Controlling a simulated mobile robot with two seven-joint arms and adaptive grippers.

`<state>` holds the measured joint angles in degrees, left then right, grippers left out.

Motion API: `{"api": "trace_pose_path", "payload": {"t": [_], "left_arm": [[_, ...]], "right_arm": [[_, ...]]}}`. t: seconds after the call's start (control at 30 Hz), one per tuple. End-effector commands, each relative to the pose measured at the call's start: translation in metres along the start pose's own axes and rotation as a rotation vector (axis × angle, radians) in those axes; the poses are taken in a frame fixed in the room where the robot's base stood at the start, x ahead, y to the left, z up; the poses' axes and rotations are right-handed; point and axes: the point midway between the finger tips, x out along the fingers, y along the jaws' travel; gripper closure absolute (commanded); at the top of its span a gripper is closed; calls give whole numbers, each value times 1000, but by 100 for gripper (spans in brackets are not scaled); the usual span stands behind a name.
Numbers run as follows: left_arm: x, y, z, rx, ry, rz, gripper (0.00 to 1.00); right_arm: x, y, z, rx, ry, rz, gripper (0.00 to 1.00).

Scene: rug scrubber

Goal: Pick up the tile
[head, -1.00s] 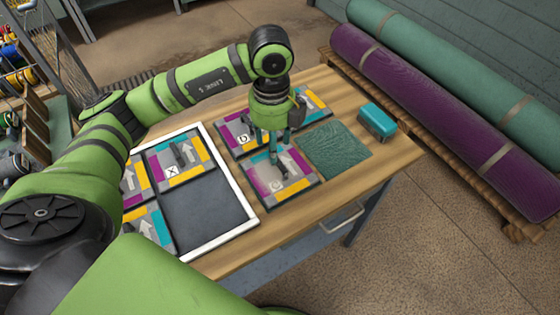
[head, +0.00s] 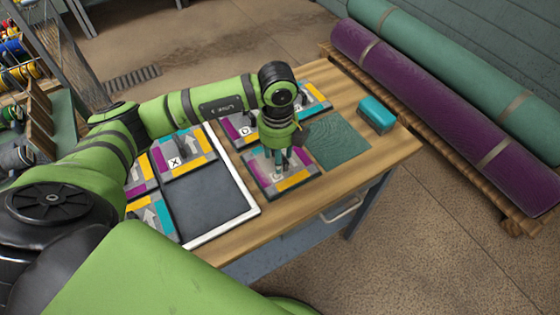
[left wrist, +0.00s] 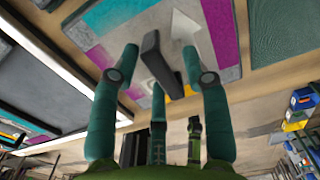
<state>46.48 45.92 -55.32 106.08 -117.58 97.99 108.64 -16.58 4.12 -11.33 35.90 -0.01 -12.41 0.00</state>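A square tile (head: 297,178) with purple, teal, orange and grey patches lies on the wooden table, just right of the white-edged tray. In the left wrist view, the tile (left wrist: 215,20) has an upright dark handle (left wrist: 155,58) and a white arrow. My left gripper (head: 279,170) is directly above this tile, pointing down. In the left wrist view, the fingers of my left gripper (left wrist: 160,62) are apart, with the handle between them and gaps visible on both sides. The gripper hides part of the tile in the head view. My right gripper is not in view.
The white-framed tray (head: 245,213) holds several similar tiles beside an empty dark area. More tiles lie behind the gripper. A green textured mat (head: 338,142) and a teal block (head: 376,113) are on the table at right. Rolled rugs (head: 440,105) lie beyond the table.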

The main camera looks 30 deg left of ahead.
Motion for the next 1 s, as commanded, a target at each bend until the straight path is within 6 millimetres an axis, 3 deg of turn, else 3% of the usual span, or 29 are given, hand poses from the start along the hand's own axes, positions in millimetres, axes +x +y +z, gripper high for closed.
{"api": "trace_pose_path", "payload": {"t": [0.03, 0.07, 0.1, 0.57, 0.83, 1.0], "left_arm": [[0, 0, 0, 0, 0, 0, 83], [0, 0, 0, 0, 0, 0, 95], [0, 0, 0, 0, 0, 0, 100], [-6, -1, 0, 0, -1, -4, 100], [-44, -4, -1, 2, -2, -9, 100], [-66, -38, -25, 5, 0, -8, 100]], "right_arm": [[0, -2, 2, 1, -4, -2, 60], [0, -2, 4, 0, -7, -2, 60], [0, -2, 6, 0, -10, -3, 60], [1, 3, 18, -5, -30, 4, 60], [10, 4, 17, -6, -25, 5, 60], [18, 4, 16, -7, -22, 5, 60]]}}
